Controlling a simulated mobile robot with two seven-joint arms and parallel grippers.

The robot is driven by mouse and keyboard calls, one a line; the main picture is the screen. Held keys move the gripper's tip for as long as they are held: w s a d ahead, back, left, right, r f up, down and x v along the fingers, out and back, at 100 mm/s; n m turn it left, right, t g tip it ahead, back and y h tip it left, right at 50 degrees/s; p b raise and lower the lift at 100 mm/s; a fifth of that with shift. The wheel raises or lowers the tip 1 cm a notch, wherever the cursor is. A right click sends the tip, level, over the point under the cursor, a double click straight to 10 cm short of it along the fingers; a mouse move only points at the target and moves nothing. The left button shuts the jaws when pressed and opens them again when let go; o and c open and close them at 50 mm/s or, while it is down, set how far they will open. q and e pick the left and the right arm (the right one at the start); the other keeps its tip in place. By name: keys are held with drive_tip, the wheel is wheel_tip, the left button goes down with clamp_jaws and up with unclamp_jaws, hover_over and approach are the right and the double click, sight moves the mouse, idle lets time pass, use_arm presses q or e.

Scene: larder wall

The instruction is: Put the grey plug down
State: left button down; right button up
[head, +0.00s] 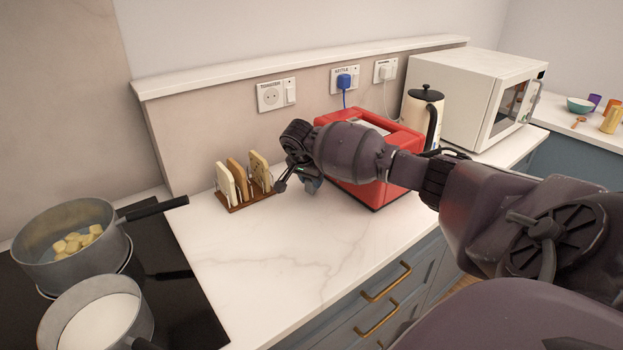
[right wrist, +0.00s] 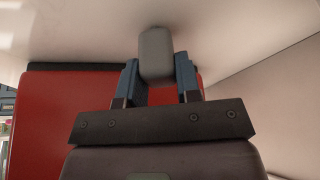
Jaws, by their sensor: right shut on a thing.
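The grey plug (right wrist: 155,54) shows in the right wrist view as a rounded grey block between the two blue fingers of my right gripper (right wrist: 158,76). The fingers are shut on it. A pale surface lies beyond the plug; I cannot tell whether they touch. In the head view my right gripper (head: 309,185) is low over the counter, between the toast rack and the red toaster, and I cannot make out the plug there. My left gripper is not in view.
The toast rack (head: 237,206) holds several slices beside my gripper. The red toaster (head: 376,194) stands close on the other side. A wall socket (head: 270,96) is empty; a blue plug (head: 344,81) fills another. The marble counter (head: 285,255) in front is clear. Pots stand at left.

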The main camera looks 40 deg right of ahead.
drive_tip(key=shift+f, duration=0.1)
drive_tip(key=shift+f+b, duration=0.3)
drive_tip(key=shift+f, duration=0.1)
drive_tip(key=shift+f, duration=0.1)
drive_tip(key=o, duration=0.7)
drive_tip(key=shift+c, duration=0.2)
drive_tip(key=o, duration=0.3)
drive_tip(key=shift+o, duration=0.2)
